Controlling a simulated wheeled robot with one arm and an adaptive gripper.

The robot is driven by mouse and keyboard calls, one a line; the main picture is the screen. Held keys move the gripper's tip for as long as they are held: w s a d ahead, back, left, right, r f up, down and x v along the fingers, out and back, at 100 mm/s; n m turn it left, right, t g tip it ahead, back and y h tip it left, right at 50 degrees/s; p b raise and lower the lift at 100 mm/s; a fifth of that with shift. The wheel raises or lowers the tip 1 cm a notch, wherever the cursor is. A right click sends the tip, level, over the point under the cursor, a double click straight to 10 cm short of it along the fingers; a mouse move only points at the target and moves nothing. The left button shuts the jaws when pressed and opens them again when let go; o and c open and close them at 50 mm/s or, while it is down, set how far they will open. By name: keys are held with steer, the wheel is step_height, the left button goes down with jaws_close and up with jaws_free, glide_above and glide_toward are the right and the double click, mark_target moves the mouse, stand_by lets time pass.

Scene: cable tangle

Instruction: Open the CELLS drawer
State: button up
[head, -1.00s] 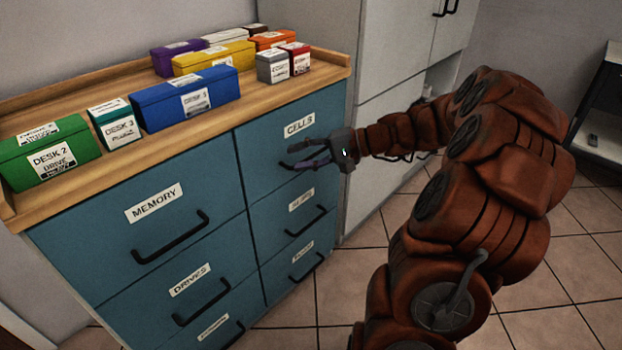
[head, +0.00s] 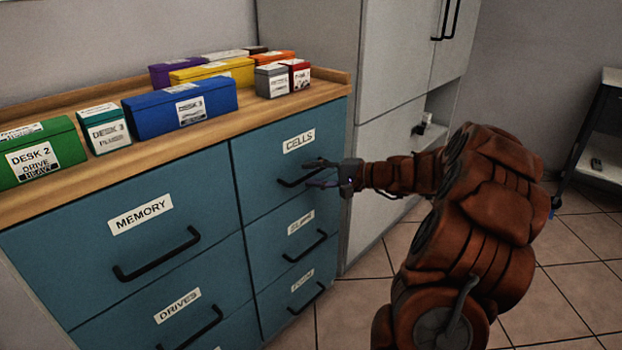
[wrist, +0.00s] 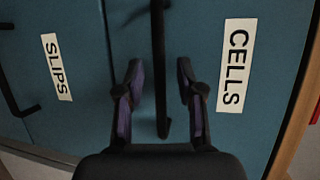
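The CELLS drawer (head: 270,165) is the top right drawer of a teal cabinet, with a white CELLS label (head: 299,141). It looks closed, flush with the cabinet front. Its black bar handle (head: 291,183) is below the label. My gripper (head: 315,174) is at the right end of this handle. In the wrist view, my gripper (wrist: 160,80) is open, with one finger on each side of the handle (wrist: 161,60). Gaps show between the handle and both fingers, so neither appears to touch it.
The SLIPS drawer (wrist: 75,90) lies below, with its own handle (head: 305,247). The MEMORY drawer (head: 120,250) is to the left. Several coloured boxes, including a blue one (head: 150,122), stand on the wooden top. Tiled floor (head: 350,310) is clear in front.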

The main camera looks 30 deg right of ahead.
steer(key=shift+w+a+f, duration=0.1)
steer(key=shift+w+a, duration=0.2)
steer(key=shift+w, duration=0.05)
jaws_close()
stand_by(0.6)
